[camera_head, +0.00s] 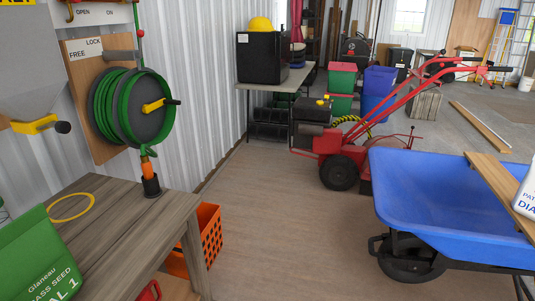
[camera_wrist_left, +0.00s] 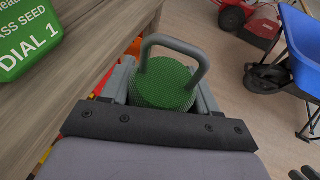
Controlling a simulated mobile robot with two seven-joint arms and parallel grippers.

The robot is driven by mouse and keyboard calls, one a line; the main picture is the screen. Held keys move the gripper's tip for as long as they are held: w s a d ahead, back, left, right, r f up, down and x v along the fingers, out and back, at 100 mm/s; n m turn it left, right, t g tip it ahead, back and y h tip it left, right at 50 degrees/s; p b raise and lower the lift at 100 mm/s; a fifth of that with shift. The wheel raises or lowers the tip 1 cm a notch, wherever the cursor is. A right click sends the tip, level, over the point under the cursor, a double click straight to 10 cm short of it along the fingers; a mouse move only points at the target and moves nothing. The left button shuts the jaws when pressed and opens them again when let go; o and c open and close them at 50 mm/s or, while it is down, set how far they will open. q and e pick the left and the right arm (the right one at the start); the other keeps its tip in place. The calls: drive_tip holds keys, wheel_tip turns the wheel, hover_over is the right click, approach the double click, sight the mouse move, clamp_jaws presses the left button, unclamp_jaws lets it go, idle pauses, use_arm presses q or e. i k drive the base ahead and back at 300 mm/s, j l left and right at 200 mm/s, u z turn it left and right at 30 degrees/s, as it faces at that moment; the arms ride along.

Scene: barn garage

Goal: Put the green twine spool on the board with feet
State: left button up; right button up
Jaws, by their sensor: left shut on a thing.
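The green twine spool (camera_wrist_left: 165,83) shows in the left wrist view as a round, textured green top. My left gripper (camera_wrist_left: 164,76) is shut on it, with grey finger parts on both sides. A grey loop arches up beside the spool; I cannot tell what it belongs to. The spool's lower part is hidden by the gripper body. The spool and both grippers are out of the head view. I cannot make out a board with feet in either view.
A wooden bench (camera_head: 116,217) stands at the left, holding a green grass seed bag (camera_head: 42,262) and a yellow ring (camera_head: 71,207). An orange crate (camera_head: 209,227) is beside it. A blue wheelbarrow (camera_head: 440,192) with a plank (camera_head: 490,178) across it is at right. Open floor lies between.

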sight(502, 186)
drive_tip(key=i+l+z, duration=0.1)
drive_tip(key=l+z, duration=0.25)
drive_tip(key=i+l+z, duration=0.1)
drive_tip(key=z, duration=0.3)
drive_tip(key=i+l+z, duration=0.4)
drive_tip(key=l+z, duration=0.2)
drive_tip(key=i+l+z, duration=0.15)
drive_tip(key=i, duration=0.2)
drive_tip(key=i+l+z, duration=0.2)
drive_tip(key=i+l, duration=0.25)
drive_tip(key=i, duration=0.2)
drive_tip(key=i+l, duration=0.2)
drive_tip(key=i, duration=0.25)
drive_tip(key=i+l, duration=0.25)
drive_tip(key=i, duration=0.2)
drive_tip(key=i+l, duration=0.2)
drive_tip(key=i, duration=0.25)
